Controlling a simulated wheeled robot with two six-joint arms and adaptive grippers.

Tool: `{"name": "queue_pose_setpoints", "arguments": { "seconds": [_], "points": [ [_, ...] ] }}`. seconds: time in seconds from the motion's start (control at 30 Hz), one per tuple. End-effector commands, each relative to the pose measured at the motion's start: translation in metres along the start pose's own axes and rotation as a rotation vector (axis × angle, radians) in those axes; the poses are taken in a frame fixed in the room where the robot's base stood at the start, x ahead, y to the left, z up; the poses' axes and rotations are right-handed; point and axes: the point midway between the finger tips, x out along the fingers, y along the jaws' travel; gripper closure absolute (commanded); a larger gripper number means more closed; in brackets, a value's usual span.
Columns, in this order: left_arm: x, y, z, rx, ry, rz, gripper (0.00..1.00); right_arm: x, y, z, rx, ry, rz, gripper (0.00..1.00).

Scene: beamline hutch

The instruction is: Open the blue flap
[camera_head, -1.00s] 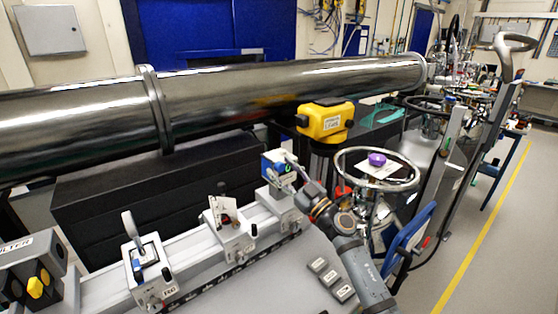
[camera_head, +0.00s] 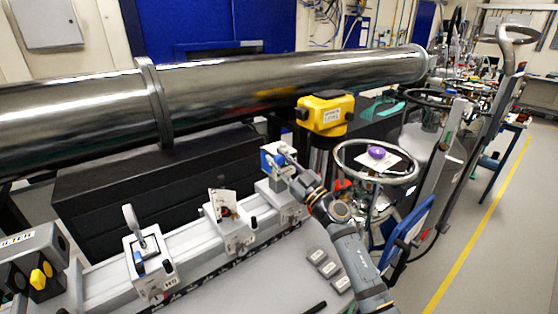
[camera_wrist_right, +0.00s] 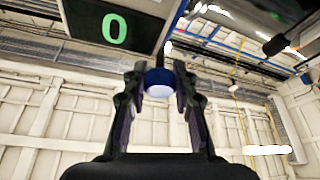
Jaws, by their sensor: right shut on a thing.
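A small box with blue parts (camera_head: 268,163) stands on the far post of the grey rail, and I take the blue flap to be there. My right gripper (camera_head: 287,161) reaches it from the lower right and partly hides it. In the right wrist view, the two fingers of this gripper (camera_wrist_right: 158,72) are closed on a round blue and white end piece (camera_wrist_right: 159,84). A dark box face with a green "0" (camera_wrist_right: 114,27) is just above and left of the fingers. I cannot tell how far the flap is turned. My left gripper is not in view.
Other holders (camera_head: 150,266) stand along the rail, left of my right arm. A large metal pipe (camera_head: 290,88) runs behind. A yellow device (camera_head: 325,114) and a round handwheel (camera_head: 376,146) are close to the right. Small labelled blocks (camera_head: 328,268) lie on the bench.

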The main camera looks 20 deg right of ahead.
Motion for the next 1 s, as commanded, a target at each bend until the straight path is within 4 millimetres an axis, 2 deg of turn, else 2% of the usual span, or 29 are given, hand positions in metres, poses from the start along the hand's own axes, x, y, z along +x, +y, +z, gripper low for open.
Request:
{"name": "queue_pose_setpoints", "arguments": {
  "seconds": [0.1,0.3,0.4,0.73,0.77,0.93,1.0],
  "points": [
    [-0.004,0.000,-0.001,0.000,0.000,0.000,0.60,0.001,0.001,-0.001,0.009,-0.001,0.003,1.00],
    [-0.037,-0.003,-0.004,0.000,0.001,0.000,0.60,0.003,0.002,-0.006,0.145,-0.003,0.059,1.00],
    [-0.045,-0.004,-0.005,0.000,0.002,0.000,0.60,0.002,0.001,-0.004,0.205,-0.002,0.084,1.00],
    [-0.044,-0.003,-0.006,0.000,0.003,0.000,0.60,0.000,0.001,0.000,0.230,0.000,0.096,1.00],
    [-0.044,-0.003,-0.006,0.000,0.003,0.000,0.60,0.000,0.001,0.000,0.230,0.000,0.096,0.72],
    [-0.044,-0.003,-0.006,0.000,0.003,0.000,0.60,0.000,0.000,0.000,0.229,0.000,0.096,0.49],
    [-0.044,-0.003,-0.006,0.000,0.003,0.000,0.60,0.000,0.000,0.000,0.229,0.000,0.096,0.49]
  ]
}}
